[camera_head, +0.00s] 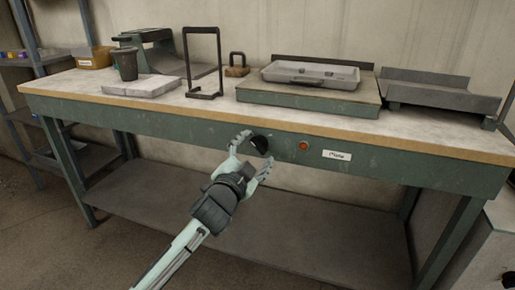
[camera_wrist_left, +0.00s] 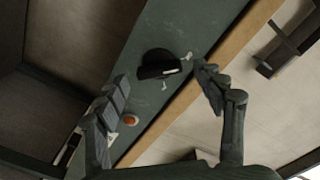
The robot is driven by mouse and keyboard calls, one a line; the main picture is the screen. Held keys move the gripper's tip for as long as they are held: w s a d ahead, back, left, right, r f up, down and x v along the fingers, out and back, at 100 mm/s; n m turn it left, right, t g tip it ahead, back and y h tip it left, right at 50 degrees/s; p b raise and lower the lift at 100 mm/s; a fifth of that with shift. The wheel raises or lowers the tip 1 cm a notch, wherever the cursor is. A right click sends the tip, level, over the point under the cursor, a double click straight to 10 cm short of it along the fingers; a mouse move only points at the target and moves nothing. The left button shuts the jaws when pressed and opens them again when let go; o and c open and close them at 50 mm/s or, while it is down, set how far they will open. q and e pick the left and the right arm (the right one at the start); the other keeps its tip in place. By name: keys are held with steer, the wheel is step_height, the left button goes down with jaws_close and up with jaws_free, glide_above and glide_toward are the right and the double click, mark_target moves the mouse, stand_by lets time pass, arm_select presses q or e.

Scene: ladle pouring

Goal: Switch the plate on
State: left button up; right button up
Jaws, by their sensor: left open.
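The hot plate (camera_head: 300,94) is a flat grey-green slab on the bench, with a grey metal tray (camera_head: 310,74) on it. On the bench's front panel are a black knob (camera_head: 260,144), a red-orange light or button (camera_head: 304,146) and a white label (camera_head: 337,155). My left gripper (camera_head: 254,157) is open in front of the panel at the knob. In the left wrist view the knob (camera_wrist_left: 160,64) lies ahead, between and beyond the open fingers, apparently not gripped. The red-orange light (camera_wrist_left: 131,120) shows near one finger. My right gripper is not in view.
The bench top (camera_head: 215,112) holds a dark cup (camera_head: 125,64) on pale slabs (camera_head: 141,86), a black frame stand (camera_head: 203,65), a small padlock-shaped item (camera_head: 237,66) and a grey trough (camera_head: 440,95). A lower shelf (camera_head: 300,215) runs beneath the panel.

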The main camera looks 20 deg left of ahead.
arm_select(q)
steer(key=shift+w, duration=0.7)
steer(key=c, duration=1.2)
steer(key=shift+o, duration=0.2)
